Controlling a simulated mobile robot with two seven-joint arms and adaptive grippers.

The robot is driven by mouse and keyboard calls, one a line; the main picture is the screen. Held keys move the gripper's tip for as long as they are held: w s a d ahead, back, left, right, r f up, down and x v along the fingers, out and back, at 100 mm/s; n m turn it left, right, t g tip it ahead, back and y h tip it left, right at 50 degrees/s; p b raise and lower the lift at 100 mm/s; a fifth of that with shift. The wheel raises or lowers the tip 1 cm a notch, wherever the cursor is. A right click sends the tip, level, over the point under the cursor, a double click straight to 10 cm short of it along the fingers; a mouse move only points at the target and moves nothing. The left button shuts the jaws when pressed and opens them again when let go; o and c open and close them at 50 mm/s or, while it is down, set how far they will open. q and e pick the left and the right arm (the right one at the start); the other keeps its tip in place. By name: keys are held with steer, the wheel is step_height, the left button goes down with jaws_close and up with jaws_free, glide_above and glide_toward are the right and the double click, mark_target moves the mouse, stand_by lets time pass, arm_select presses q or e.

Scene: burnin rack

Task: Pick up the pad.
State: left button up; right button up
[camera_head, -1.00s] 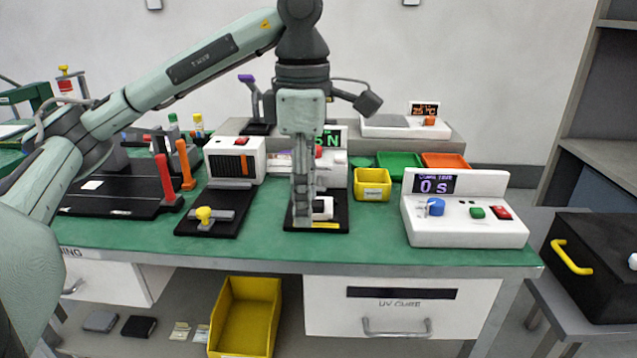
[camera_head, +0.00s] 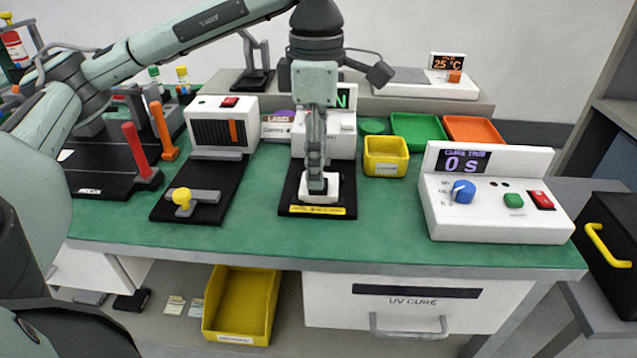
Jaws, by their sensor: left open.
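My left gripper (camera_head: 317,186) points straight down over a small black plate with a yellow front label (camera_head: 335,211). A small white block (camera_head: 321,197) sits on that plate, right at the fingertips; it may be the pad, but I cannot tell for sure. The gripper is open, seen edge-on, and its fingers hide part of the block. I cannot tell whether they touch it. A white unit (camera_head: 342,138) stands behind, partly hidden by the gripper. My right gripper is not in view.
A black fixture with a yellow knob (camera_head: 182,198) is left of the gripper. A yellow bin (camera_head: 385,157) and the white timer box (camera_head: 495,207) stand to the right. Green (camera_head: 417,130) and orange (camera_head: 471,129) trays lie behind. The front bench strip is clear.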

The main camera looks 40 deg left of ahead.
arm_select(q)
steer(key=shift+w+f, duration=0.1)
steer(key=shift+f, duration=1.35)
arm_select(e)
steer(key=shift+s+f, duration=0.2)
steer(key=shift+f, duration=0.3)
arm_select(q)
steer(key=shift+c, duration=0.6)
steer(key=c, duration=0.7)
steer(key=shift+r, duration=0.1)
